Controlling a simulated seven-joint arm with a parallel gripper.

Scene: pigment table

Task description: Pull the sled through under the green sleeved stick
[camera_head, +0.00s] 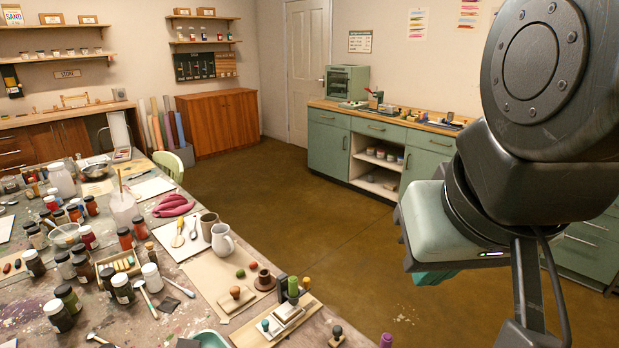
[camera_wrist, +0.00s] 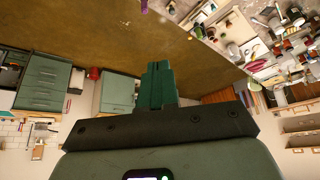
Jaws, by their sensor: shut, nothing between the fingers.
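A wooden board (camera_head: 252,335) lies at the front right edge of the cluttered table. On it is a small pale, flat block (camera_head: 287,314) that looks like the sled, though it is too small to be sure. My gripper (camera_head: 437,281) hangs over the floor, right of the table and well apart from the board. Its green fingers (camera_wrist: 158,72) are together and empty in the wrist view.
A teal-topped peg (camera_head: 265,325) and a wooden-knobbed stamp (camera_head: 235,293) stand near the sled. A white pitcher (camera_head: 222,240), jars and brushes crowd the table to the left. Open floor (camera_head: 350,240) lies right of the table.

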